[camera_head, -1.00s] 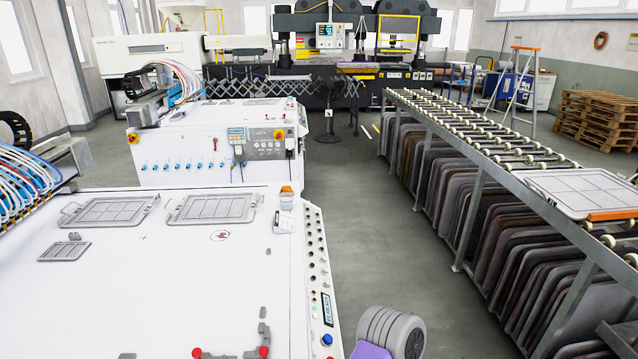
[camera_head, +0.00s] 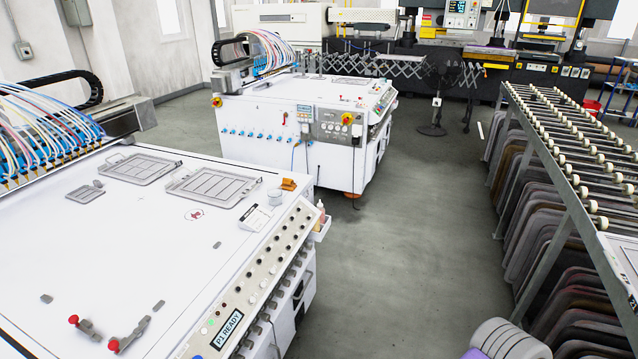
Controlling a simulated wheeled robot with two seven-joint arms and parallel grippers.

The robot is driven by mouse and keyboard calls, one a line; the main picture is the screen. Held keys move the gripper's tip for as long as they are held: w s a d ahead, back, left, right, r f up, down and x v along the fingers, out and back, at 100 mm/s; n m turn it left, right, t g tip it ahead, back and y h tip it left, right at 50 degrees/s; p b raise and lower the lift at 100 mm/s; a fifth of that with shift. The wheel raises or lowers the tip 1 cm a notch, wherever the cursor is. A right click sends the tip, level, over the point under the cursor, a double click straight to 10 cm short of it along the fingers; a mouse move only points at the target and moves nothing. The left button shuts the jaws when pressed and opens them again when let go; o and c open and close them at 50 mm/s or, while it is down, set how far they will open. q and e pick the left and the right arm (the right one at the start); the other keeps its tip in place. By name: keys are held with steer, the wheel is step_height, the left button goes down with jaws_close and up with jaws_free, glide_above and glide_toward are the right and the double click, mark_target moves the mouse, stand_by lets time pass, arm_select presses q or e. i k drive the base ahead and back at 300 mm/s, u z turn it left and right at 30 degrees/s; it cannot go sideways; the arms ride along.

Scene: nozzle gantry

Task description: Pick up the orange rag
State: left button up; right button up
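A small folded orange cloth, which looks like the orange rag (camera_head: 289,184), lies on the back right corner of the near white machine's top (camera_head: 120,250). It is small in the picture, so its exact shape is hard to tell. A small grey-white cup (camera_head: 275,197) stands just in front of it, and a white card with dark print (camera_head: 256,217) lies in front of the cup. Neither gripper shows in the head view. Only a grey rounded part of my own arm with a purple patch shows at the bottom right edge.
A control strip with knobs (camera_head: 262,275) runs along the machine's right edge. A side holder with a small bottle (camera_head: 321,212) hangs there. Two grey framed plates (camera_head: 215,184) lie on top. A roller conveyor (camera_head: 575,150) stands right; open floor (camera_head: 400,230) lies between.

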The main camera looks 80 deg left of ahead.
mark_target(288, 185)
steer(key=u, duration=2.25)
steer(key=i, duration=5.4)
steer(key=u, duration=2.65)
steer(key=i, duration=1.05)
steer(key=u, duration=0.65)
